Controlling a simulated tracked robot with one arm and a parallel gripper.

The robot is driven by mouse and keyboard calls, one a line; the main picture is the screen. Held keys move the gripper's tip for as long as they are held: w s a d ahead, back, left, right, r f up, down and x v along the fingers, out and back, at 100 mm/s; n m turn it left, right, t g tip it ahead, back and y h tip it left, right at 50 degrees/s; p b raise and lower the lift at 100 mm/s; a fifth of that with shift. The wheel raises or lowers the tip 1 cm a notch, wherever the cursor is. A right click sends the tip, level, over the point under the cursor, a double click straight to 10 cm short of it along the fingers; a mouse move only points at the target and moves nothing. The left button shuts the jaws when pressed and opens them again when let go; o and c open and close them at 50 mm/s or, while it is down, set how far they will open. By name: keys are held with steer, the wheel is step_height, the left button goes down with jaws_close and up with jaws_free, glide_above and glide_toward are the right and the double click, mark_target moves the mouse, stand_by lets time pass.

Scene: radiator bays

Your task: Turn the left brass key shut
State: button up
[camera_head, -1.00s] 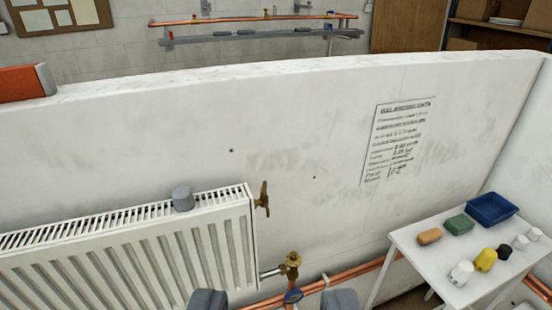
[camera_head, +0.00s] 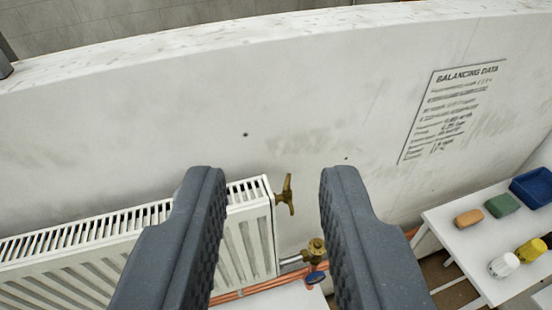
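A brass key (camera_head: 286,194) sticks out from the upper right end of the white radiator (camera_head: 85,235). It is the only such key I see; I cannot tell from this view whether it is the left one. My gripper (camera_head: 272,178) is open and empty. Its two dark grey fingers stand wide apart in the foreground, and the key appears in the gap between them, nearer the right finger. I see no contact with the key. The left finger hides part of the radiator.
A brass valve (camera_head: 316,250) with a blue handle (camera_head: 315,277) sits below the key, by copper pipes (camera_head: 247,289). A white table (camera_head: 462,243) at right holds an orange block, a green block, a blue tray and several small items. A data sheet (camera_head: 454,108) is on the wall.

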steer(key=w+a+r+m+t+y+p, duration=0.2)
steer(key=w+r+m+t+p, duration=0.1)
steer(key=r, duration=0.7)
steer(key=w+a+r+m+t+y+p, duration=0.2)
steer(key=w+r+m+p, duration=0.1)
steer(key=r, duration=0.7)
steer(key=w+d+r+m+t+h+p, duration=0.3)
steer(key=w+d+r+m+h, duration=0.25)
steer(key=m, duration=0.45)
steer(key=w+d+f+m+g+h+p, duration=0.25)
steer(key=w+d+m+h, duration=0.3)
steer(key=d+m, duration=0.35)
step_height(320, 180, down, 4)
steer(key=w+d+m+g+h+p, duration=0.1)
steer(key=w+d+m+g+p, duration=0.15)
steer(key=m, duration=0.25)
steer(key=m+g+y+p, duration=0.6)
steer(key=m+g+p, duration=0.2)
steer(key=g, duration=0.6)
glide_toward(288, 176)
steer(key=p+x, duration=0.1)
steer(key=x, duration=0.6)
steer(key=shift+w+d+f, duration=0.1)
steer(key=shift+d+f, duration=0.05)
steer(key=shift+w+f, duration=0.25)
steer(key=shift+f, duration=0.4)
